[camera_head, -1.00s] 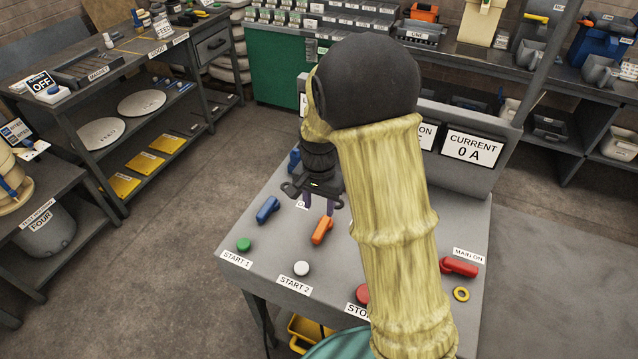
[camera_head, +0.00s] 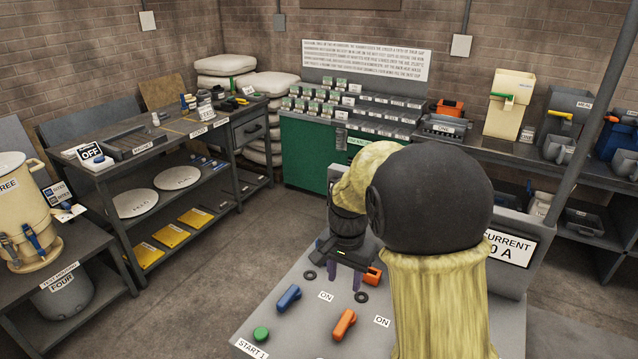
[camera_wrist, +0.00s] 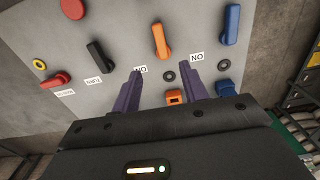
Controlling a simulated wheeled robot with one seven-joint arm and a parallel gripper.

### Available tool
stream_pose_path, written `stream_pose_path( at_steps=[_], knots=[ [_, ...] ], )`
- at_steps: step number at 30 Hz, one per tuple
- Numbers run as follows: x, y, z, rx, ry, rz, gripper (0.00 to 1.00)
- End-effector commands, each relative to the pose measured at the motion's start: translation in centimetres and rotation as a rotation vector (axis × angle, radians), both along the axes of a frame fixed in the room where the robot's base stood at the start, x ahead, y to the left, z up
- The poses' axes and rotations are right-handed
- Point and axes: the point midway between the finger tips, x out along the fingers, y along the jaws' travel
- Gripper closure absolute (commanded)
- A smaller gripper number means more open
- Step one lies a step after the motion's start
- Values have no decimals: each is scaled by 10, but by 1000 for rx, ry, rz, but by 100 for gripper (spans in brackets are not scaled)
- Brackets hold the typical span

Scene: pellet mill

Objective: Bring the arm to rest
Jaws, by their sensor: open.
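My gripper (camera_head: 345,275) is above the grey control desk (camera_head: 300,323), pointing down, with its two purple fingers apart and nothing between them. In the wrist view my gripper (camera_wrist: 166,95) also shows open and empty over the panel. A blue handle (camera_head: 288,297) and an orange handle (camera_head: 344,323) are on the desk in front of the gripper. Another orange part (camera_head: 373,276) is close beside the fingers. My arm hides much of the desk's right side.
A green button (camera_head: 261,334) is at the desk's near left. A sign reading "CURRENT 0 A" (camera_head: 508,247) is partly hidden by my arm. A workbench (camera_head: 150,140) stands left, a green cabinet (camera_head: 308,150) behind. The floor (camera_head: 215,285) between is clear.

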Motion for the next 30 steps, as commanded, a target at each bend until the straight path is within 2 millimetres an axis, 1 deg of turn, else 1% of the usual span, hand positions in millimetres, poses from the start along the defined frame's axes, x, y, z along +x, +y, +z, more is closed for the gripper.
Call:
stream_pose_path(
  at_steps=[4, 7, 12, 18, 21, 24, 30],
  knots=[
    [-12, -8, -1, 4, -16, 41, 56],
    [-29, -18, -3, 7, -45, 112, 56],
    [-72, -36, -8, -2, -112, 283, 56],
    [-123, -51, -17, -41, -188, 491, 56],
    [-140, -55, -21, -61, -212, 563, 56],
    [-148, -56, -23, -71, -222, 598, 56],
    [-148, -56, -23, -72, -224, 603, 56]
  ],
)
